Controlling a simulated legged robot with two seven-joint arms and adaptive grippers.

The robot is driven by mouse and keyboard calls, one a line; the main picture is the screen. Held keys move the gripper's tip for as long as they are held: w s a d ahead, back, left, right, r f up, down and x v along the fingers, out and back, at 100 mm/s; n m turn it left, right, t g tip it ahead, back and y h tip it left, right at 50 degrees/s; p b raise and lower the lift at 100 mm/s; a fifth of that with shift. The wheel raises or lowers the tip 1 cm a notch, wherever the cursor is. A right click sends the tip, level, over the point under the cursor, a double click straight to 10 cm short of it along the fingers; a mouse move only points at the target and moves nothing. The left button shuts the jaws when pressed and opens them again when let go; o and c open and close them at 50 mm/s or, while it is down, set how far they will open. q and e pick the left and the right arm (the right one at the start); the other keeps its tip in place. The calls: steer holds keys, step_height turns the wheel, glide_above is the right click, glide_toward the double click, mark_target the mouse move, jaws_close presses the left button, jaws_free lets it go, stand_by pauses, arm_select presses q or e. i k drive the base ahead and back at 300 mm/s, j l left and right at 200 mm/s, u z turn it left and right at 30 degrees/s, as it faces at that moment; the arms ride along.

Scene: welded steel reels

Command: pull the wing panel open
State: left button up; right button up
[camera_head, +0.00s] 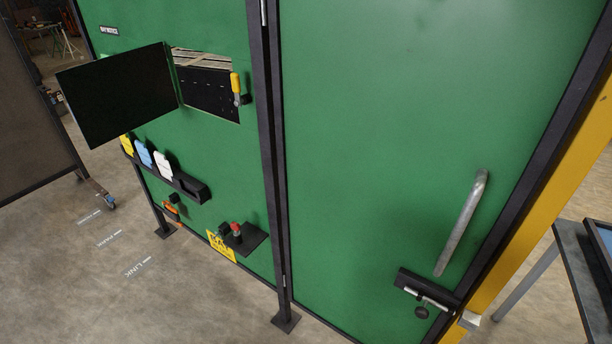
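A large green panel (400,120) in a dark frame fills the right half of the head view; I take it as the wing panel. A slanted grey bar handle (462,222) sits near its right edge. Below the handle is a dark plate with a metal slide bolt (427,297) and a round knob (421,312). The panel looks closed, flush in its frame, with hinge parts along the dark post (268,150) at its left. Whether the bolt is engaged I cannot tell. Neither of my grippers is in view.
Left of the post, a green board (215,160) carries a swung-out black flap (118,95), a yellow-handled lever (236,84), a card rack (165,175) and a red button (236,228). A yellow post (555,190) and a table (585,265) stand at right.

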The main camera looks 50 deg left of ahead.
mark_target(412, 136)
steer(key=u, duration=1.35)
steer(key=z, duration=0.3)
